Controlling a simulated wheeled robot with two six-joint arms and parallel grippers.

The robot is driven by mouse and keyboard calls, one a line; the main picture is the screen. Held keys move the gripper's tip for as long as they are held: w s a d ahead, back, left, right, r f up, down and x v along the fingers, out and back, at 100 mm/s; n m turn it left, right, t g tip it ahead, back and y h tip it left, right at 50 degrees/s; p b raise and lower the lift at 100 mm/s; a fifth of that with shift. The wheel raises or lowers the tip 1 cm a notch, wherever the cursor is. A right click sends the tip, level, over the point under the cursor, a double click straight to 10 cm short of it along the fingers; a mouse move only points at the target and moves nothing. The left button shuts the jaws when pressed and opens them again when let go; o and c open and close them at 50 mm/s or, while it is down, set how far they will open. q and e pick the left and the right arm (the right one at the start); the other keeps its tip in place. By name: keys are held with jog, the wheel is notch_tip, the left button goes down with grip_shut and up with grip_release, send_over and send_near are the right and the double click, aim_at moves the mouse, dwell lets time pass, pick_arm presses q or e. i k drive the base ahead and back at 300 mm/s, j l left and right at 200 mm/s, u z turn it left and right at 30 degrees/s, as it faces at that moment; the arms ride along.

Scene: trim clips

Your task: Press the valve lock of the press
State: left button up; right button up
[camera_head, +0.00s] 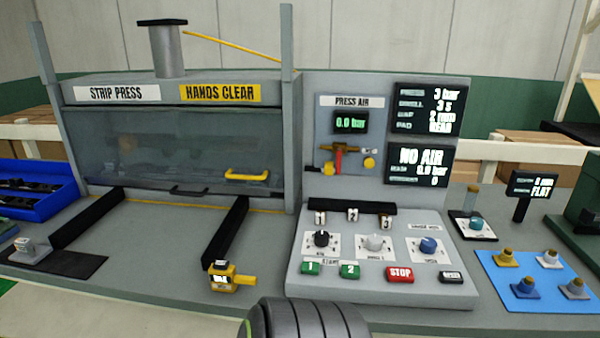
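The strip press (180,150) stands at the back left with its clear guard down. On the panel is a brass valve (347,149) with a red handle (338,163) pointing down. A yellow round knob (369,163) sits just right of the handle; a smaller yellow piece shows at the left. I cannot tell for sure which part is the valve lock. The small display (351,122) reads 0.0 bar, and the lower screen (419,165) reads NO AIR. Neither gripper is in view.
A sloped console (375,285) with dials and START, STOP buttons lies below the panel. A yellow device (230,278) stands left of it. A blue mat (530,295) with several knobbed pieces is at right, a blue bin (40,205) at left. A dark rounded part covers the bottom middle.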

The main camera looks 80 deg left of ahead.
aim_at(328, 170)
jog(key=u, duration=2.55)
